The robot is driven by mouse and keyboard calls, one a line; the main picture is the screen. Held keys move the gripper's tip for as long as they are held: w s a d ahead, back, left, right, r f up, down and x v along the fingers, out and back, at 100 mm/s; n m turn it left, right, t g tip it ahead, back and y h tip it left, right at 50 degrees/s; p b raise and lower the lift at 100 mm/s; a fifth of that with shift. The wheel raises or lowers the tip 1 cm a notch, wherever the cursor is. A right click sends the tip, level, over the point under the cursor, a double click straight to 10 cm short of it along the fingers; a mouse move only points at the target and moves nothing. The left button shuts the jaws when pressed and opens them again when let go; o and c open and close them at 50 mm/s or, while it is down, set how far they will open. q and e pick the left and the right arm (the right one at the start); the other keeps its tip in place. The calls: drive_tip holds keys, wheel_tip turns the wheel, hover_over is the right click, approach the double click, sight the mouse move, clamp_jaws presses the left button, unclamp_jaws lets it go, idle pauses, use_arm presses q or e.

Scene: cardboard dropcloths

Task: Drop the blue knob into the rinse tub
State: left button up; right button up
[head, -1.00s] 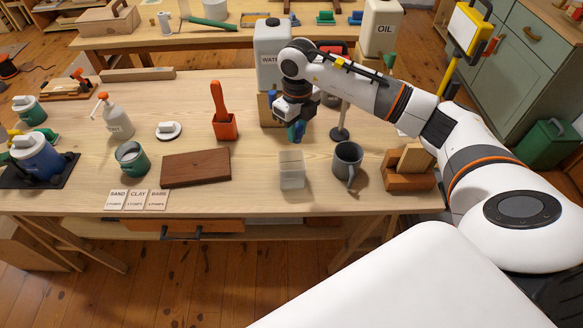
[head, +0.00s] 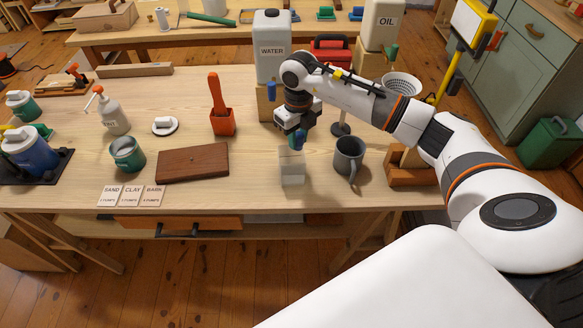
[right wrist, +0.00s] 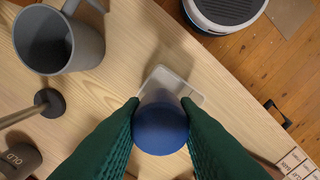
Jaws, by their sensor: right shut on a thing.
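My right gripper (head: 297,138) is shut on the blue knob (right wrist: 160,128). In the right wrist view the knob sits between the two green finger pads (right wrist: 118,135). The rinse tub (head: 292,172) is a small clear, whitish box on the bench, left of the grey mug. My right gripper and the knob are over the tub's far part in the head view. In the right wrist view the tub (right wrist: 188,92) shows partly behind the knob, which covers some of it. My left gripper is not in view.
A grey mug (head: 349,156) stands close right of the tub, by a dark round-based stand (head: 340,130). A brown board (head: 192,163) lies to the left. A white water tank (head: 272,50) is behind the gripper. Bench between board and tub is clear.

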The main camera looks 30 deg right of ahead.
drive_tip(key=o, duration=0.9)
wheel_tip(320, 180, up, 12)
drive_tip(key=shift+r+b, duration=0.1)
drive_tip(key=shift+b, duration=0.7)
